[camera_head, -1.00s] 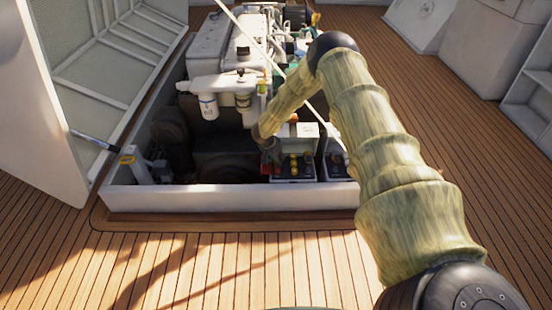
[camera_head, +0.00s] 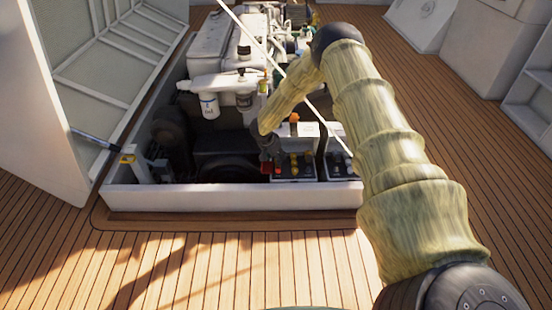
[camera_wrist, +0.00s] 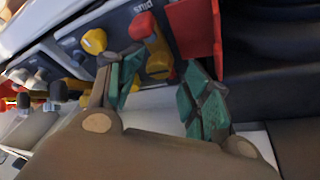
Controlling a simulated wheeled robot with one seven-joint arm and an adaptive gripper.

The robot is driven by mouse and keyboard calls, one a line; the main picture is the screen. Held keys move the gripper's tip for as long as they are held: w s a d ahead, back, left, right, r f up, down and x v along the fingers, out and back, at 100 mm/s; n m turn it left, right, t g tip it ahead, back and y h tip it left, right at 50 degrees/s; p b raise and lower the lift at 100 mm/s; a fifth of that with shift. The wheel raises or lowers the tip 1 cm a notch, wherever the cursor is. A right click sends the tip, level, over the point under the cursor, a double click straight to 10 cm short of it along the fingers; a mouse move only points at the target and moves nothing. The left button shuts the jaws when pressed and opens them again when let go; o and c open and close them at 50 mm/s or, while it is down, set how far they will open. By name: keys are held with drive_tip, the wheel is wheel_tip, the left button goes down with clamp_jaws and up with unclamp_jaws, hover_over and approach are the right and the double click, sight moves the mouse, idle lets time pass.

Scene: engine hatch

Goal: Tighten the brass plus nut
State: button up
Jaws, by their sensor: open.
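Contact cannot be told. In the head view my gripper (camera_head: 268,158) is small and dark, at the left end of the battery (camera_head: 295,171), and the nut cannot be told apart there.
A red flap (camera_wrist: 195,28) stands close to the right finger. Another yellow terminal piece (camera_wrist: 94,41) lies to the left. The white hatch rim (camera_head: 230,197) runs in front of the batteries, and the engine (camera_head: 215,50) stands behind. A thin pale rod (camera_head: 310,105) crosses the opening.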

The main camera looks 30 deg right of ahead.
drive_tip(key=shift+v, duration=2.8)
